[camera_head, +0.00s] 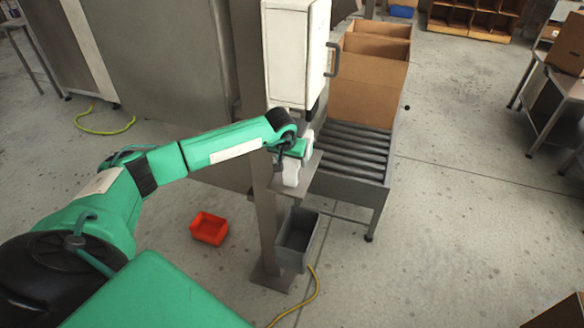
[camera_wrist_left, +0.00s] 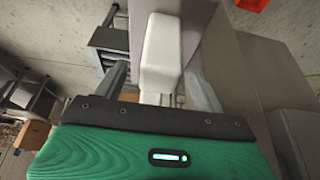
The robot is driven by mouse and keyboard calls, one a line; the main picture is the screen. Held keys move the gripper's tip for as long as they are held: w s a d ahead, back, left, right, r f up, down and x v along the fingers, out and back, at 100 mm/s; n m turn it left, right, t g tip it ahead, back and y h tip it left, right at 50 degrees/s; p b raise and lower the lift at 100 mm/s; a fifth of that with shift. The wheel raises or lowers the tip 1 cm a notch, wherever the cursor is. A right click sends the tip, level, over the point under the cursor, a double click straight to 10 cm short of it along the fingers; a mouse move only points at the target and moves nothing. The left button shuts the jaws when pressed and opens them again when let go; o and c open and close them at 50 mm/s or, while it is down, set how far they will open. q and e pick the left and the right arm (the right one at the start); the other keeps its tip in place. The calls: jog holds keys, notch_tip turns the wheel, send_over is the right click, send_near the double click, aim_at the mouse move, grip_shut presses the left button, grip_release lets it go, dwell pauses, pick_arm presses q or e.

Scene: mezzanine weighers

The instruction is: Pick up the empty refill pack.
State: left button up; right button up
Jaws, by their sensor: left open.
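The empty refill pack, a white block with rounded edges, shows in the wrist view (camera_wrist_left: 163,45) directly ahead of my left gripper. In the head view a white piece that looks like the pack (camera_head: 291,174) shows just under the gripper, beside the grey post. My left gripper (camera_head: 293,160) is open, with one finger on each side of the pack in the wrist view (camera_wrist_left: 160,82). I cannot tell whether either finger touches it. The gripper body hides the pack's near end. My right gripper is not in view.
A white cabinet (camera_head: 293,55) is on the post (camera_head: 267,225) above the gripper. A grey bin (camera_head: 297,240) hangs below. A roller conveyor (camera_head: 350,150) with a cardboard box (camera_head: 367,92) stands behind. A red bin (camera_head: 209,228) and yellow cable (camera_head: 304,300) lie on the floor.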

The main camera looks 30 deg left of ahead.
pick_arm(q)
jog(key=p+x, duration=0.1)
jog(key=x, duration=0.3)
jog(key=shift+w+p, duration=0.1)
jog(key=shift+p, duration=0.25)
jog(key=shift+w+a+f, duration=0.1)
jog(key=shift+w+f, duration=0.05)
jog(key=shift+f, duration=0.3)
jog(key=c, duration=1.1)
jog(key=shift+r, duration=0.1)
